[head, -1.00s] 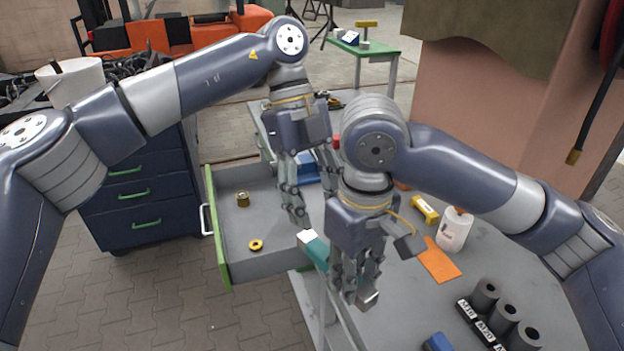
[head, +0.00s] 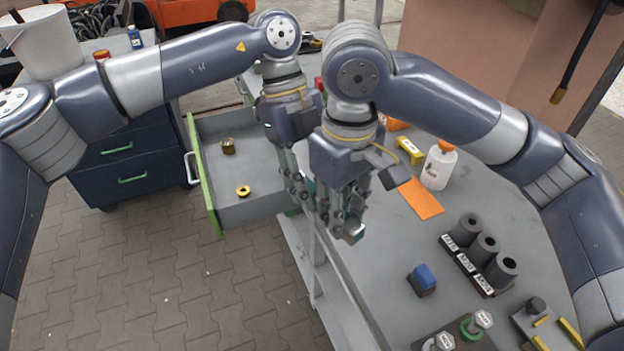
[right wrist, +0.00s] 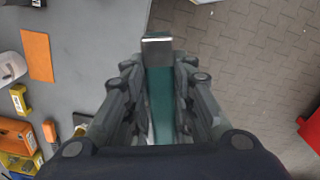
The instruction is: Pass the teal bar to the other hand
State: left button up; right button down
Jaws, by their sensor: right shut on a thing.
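The teal bar (right wrist: 160,100) lies lengthwise between the fingers of my right gripper (head: 342,215). In the right wrist view, its pale metallic end points up the picture. My right gripper is shut on the bar over the table's left edge. In the head view, a bit of teal shows between the two hands and one end shows below the right fingers. My left gripper (head: 298,190) is close beside the right one, at the bar's far end. Its fingertips are partly hidden, so I cannot tell whether they grip the bar.
The grey table (head: 390,270) holds a white bottle (head: 438,165), an orange sheet (head: 421,199), a yellow block (head: 410,150), a blue block (head: 422,280) and a rack of dark cylinders (head: 484,247). An open drawer (head: 213,215) at left holds a yellow ring (head: 243,191) and a brass-coloured part (head: 228,146).

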pick_arm(q)
jog(key=shift+w+d, duration=0.1)
grip_shut()
pick_arm(e)
jog(key=shift+s+a, duration=0.1)
jog(key=shift+a, duration=0.05)
jog(key=c, duration=1.2)
grip_release()
jog(key=shift+c, duration=0.2)
jog(key=shift+r, duration=0.25)
notch_tip(320, 180, up, 12)
jog(key=shift+f, duration=0.25)
